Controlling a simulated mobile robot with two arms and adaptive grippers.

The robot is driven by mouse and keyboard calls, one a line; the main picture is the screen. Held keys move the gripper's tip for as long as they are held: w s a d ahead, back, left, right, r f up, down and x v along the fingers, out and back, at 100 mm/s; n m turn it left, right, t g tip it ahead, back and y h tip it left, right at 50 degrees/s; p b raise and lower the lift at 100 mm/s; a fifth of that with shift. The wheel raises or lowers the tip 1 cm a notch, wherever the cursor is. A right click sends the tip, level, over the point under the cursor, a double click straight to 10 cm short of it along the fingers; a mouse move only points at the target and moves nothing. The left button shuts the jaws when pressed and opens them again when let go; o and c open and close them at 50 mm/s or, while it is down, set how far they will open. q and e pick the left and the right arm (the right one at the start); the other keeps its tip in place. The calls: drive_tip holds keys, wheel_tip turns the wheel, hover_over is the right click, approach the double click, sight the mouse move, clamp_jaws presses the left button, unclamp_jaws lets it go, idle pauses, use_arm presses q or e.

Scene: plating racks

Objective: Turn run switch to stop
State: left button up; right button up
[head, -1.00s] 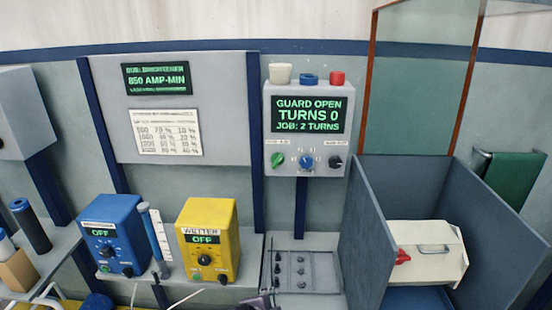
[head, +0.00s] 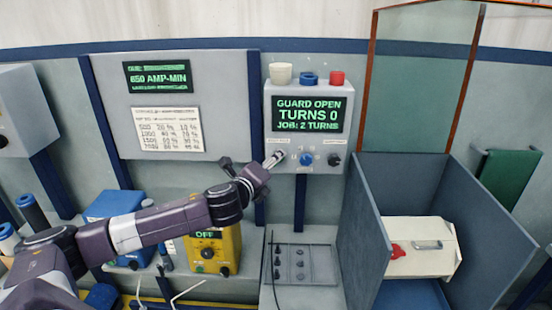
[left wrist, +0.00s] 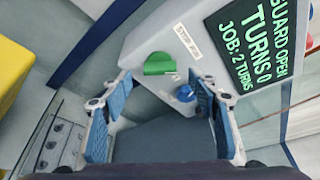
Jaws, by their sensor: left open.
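The green run switch (left wrist: 160,64) is on the lower part of the grey control box (head: 308,95), beside a small stop/run label (left wrist: 187,41). It shows in the left wrist view, just beyond and between my fingertips. In the head view my gripper hides it. My left gripper (left wrist: 160,84) is open, with a blue-padded finger on each side. In the head view the left gripper (head: 273,160) reaches the box's lower left corner. I cannot tell whether a finger touches the switch. The box's screen reads guard open, turns 0, job 2 turns. My right gripper is not in view.
A blue knob (head: 306,159) and a black knob (head: 334,160) sit right of the switch. White, blue and red caps top the box. Yellow (head: 224,246) and blue (head: 112,204) units stand below my arm. A grey-walled bay (head: 437,190) is at right.

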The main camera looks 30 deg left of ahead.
sight(276, 165)
use_arm(q)
drive_tip(key=shift+p+x, duration=0.65)
drive_tip(key=shift+x, duration=1.45)
drive_tip(key=shift+c, duration=0.4)
drive_tip(key=c, duration=1.1)
drive_tip(key=n+t+b, duration=0.1)
drive_tip(key=n+b, duration=0.2)
drive_tip(key=b, duration=0.2)
drive_tip(key=f+n+t+b, duration=0.1)
drive_tip(key=n+b, duration=0.2)
drive_tip(key=b, duration=0.3)
drive_tip(key=n+t+b, duration=0.2)
drive_tip(key=n+b, duration=0.1)
drive_tip(key=b, duration=0.2)
drive_tip(key=shift+f+n+b, duration=0.15)
drive_tip(key=shift+n+b, duration=0.2)
drive_tip(key=shift+n, duration=0.05)
drive_tip(key=shift+n+t+y+b, duration=0.5)
drive_tip(key=shift+n+y+b, duration=0.1)
drive_tip(key=shift+n+b, duration=1.05)
drive_tip(key=shift+r, duration=0.25)
